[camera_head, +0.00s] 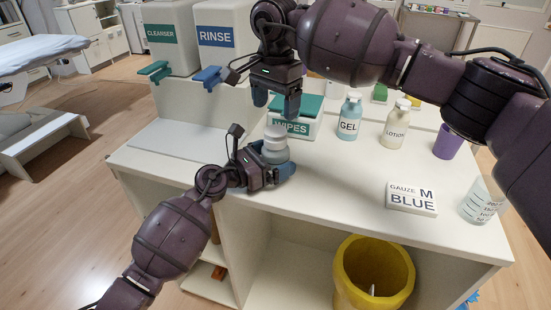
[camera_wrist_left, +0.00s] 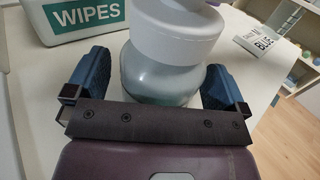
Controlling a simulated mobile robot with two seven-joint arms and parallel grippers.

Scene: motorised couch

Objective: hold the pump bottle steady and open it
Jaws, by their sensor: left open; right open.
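A bottle with a grey-white top (camera_head: 275,138) and a grey-teal body stands on the white counter, and its label is not visible. My left gripper (camera_head: 279,172) is open low around its body. In the left wrist view the bottle (camera_wrist_left: 165,75) stands between the two blue fingers, with a gap visible on each side. My right gripper (camera_head: 276,103) is open and points down above the bottle's top, apart from it. No pump spout shows on this bottle.
A WIPES box (camera_head: 292,129) stands close behind the bottle. GEL (camera_head: 349,119) and LOTION (camera_head: 395,125) bottles, a purple cup (camera_head: 447,143), a gauze box (camera_head: 411,197) and a clear measuring cup (camera_head: 482,202) stand to the right. The counter's middle is clear.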

